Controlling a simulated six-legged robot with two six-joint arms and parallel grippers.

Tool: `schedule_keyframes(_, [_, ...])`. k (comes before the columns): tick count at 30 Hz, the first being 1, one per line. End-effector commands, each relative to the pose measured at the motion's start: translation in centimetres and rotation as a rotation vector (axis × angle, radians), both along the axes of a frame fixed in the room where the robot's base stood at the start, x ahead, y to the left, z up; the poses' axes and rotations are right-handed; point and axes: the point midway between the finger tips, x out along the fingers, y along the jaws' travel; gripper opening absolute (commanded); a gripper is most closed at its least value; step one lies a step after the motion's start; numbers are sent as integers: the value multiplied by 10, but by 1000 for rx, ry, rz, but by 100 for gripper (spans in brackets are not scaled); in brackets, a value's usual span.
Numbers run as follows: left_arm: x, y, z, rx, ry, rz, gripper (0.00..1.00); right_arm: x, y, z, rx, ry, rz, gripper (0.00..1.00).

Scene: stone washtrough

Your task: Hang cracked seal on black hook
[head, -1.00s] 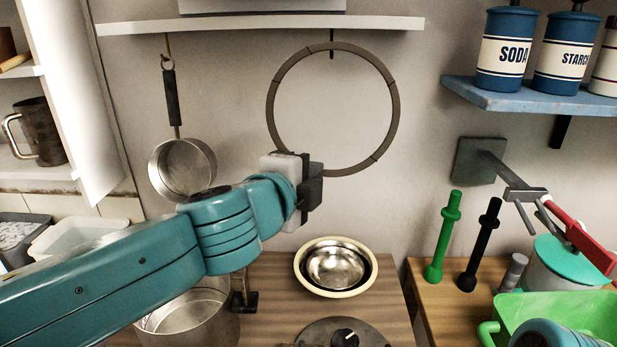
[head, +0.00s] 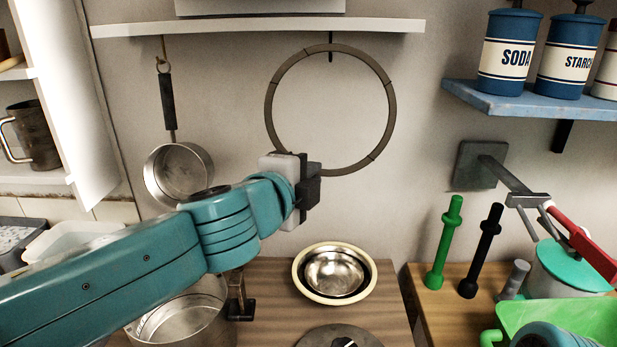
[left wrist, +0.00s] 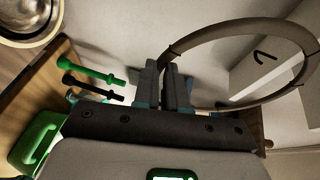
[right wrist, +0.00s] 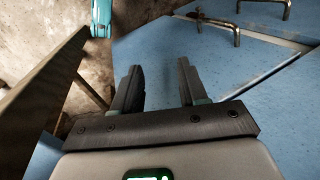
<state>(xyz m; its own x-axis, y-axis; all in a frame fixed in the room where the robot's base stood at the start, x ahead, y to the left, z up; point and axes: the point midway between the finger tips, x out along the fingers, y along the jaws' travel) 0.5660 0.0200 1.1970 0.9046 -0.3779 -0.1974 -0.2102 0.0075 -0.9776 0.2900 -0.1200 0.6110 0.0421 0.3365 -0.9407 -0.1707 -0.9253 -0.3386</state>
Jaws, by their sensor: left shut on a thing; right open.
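The cracked seal (head: 391,130) is a large thin grey-brown ring with dark cracks, held upright before the wall. My left gripper (head: 309,184) is shut on its lower left edge; the left wrist view shows the fingers (left wrist: 168,72) closed on the ring (left wrist: 225,33). The black hook (head: 331,56) hangs under the white shelf, at the ring's top in the head view. In the left wrist view the hook (left wrist: 262,57) shows through the ring's opening. I cannot tell whether they touch. My right gripper (right wrist: 157,82) is open and empty, over blue surfaces.
A saucepan (head: 178,172) hangs left of the ring below the white shelf (head: 258,27). Nested bowls (head: 334,273) stand on the wooden counter below. Green (head: 445,245) and black (head: 482,250) rods stand to the right, near a green tub (head: 560,318). A blue shelf (head: 530,101) holds canisters.

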Motion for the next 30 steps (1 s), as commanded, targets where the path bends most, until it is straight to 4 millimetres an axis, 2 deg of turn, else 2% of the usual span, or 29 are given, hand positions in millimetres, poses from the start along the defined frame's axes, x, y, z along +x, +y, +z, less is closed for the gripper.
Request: schedule_keyframes(30, [70,-1,-1,-1,0,0,0,0,0,24,0,0,0,43])
